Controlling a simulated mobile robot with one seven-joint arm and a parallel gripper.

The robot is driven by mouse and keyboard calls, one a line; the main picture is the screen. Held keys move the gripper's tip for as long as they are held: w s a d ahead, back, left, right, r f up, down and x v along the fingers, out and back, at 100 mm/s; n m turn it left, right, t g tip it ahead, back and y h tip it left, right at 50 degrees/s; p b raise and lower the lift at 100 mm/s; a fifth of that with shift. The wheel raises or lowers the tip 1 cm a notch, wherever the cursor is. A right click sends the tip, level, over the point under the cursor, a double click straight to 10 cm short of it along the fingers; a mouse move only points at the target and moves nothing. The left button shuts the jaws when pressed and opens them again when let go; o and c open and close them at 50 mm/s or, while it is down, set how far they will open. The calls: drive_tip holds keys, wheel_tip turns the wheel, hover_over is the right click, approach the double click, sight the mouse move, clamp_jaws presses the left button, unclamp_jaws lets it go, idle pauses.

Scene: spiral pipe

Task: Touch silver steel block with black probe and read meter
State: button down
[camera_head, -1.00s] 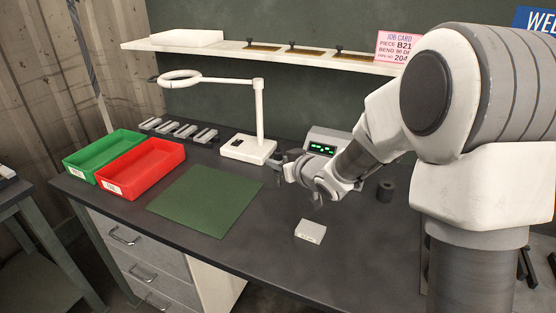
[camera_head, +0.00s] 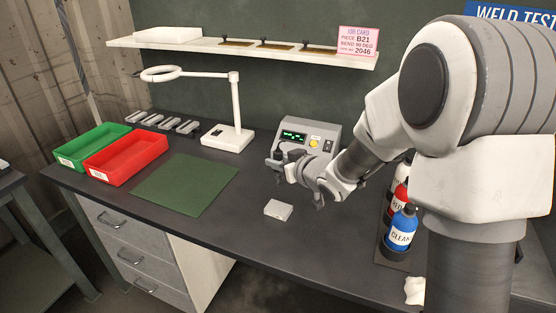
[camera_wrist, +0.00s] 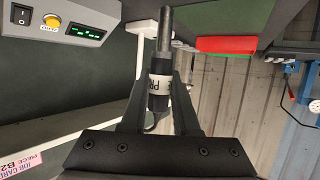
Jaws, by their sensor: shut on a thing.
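The silver steel block (camera_head: 278,210) lies on the dark bench top, right of the green mat and in front of the meter. The meter (camera_head: 310,137) is a grey box with a lit green display, a yellow button and a switch; it also shows in the wrist view (camera_wrist: 60,24). My gripper (camera_head: 277,163) is above the bench, between meter and block, apart from the block. In the wrist view my gripper (camera_wrist: 160,82) is shut on the black probe (camera_wrist: 159,102), which has a white label and a grey tip. In the head view the probe is hard to make out.
A green tray (camera_head: 62,158) and a red tray (camera_head: 97,171) stand at left. A white magnifier lamp (camera_head: 238,110) stands behind the green mat (camera_head: 185,186). Bottles, including a blue one (camera_head: 400,232), stand at right near my arm. A shelf (camera_head: 240,54) runs above.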

sight(280, 183)
drive_tip(key=shift+s+d, duration=0.1)
wheel_tip(280, 183, down, 7)
drive_tip(key=b, duration=0.6)
drive_tip(key=shift+f+b, duration=0.5)
drive_tip(key=shift+f, duration=0.15)
idle(1.9)
drive_tip(key=shift+r, duration=0.1)
wheel_tip(280, 183, up, 7)
drive_tip(key=p, duration=0.6)
idle(1.3)
